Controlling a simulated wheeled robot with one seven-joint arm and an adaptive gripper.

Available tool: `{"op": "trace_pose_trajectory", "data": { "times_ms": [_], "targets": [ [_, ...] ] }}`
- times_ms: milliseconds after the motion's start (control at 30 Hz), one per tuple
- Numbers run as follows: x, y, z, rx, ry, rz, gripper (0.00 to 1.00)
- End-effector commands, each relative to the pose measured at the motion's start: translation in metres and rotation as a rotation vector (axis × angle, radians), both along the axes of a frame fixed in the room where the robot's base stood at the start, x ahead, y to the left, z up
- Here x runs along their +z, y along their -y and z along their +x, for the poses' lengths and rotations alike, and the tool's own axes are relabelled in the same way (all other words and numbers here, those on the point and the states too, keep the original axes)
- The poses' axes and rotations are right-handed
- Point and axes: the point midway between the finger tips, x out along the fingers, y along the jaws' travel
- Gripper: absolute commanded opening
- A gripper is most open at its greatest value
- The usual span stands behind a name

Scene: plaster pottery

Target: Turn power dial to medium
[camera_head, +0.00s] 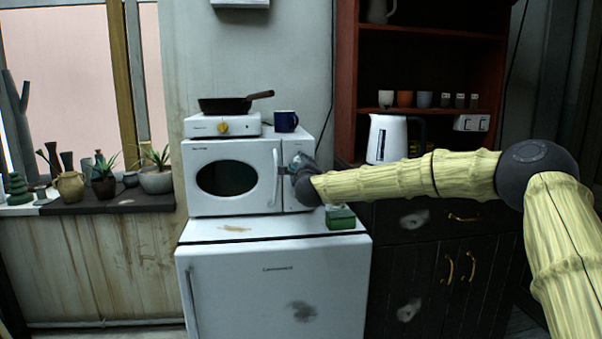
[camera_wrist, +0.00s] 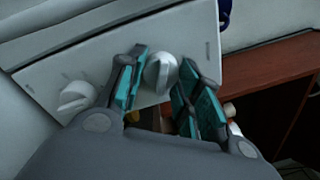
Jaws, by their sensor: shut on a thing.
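The white microwave (camera_head: 212,150) stands on a small white fridge, its door closed. Its control panel (camera_wrist: 110,50) fills the upper left of the wrist view and carries two white dials. One dial (camera_wrist: 160,70) sits between my fingers, nearer the blue mug's side. The other dial (camera_wrist: 77,95) is farther left, outside my fingers. Labels are too faint to read, so I cannot tell the setting. My gripper (camera_wrist: 163,84) is shut on the dial between its teal pads. In the head view my gripper (camera_head: 291,167) is at the panel's front and hides the dials.
A hot plate (camera_head: 200,125) with a pan (camera_head: 226,105) and a blue mug (camera_head: 286,121) stand on the microwave. A green box (camera_head: 340,217) sits on the fridge (camera_head: 270,290) below my wrist. A white kettle (camera_head: 386,140) stands to the right, near the wooden shelf (camera_head: 430,38).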

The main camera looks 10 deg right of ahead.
Motion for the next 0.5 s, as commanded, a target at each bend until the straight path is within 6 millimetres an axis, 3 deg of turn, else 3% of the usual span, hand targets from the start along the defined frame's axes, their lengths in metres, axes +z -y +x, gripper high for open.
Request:
{"op": "trace_pose_trajectory", "data": {
  "times_ms": [500],
  "targets": [
    [-0.0015, 0.0003, 0.0002, -0.001, -0.002, 0.122, 0.10]
  ]
}}
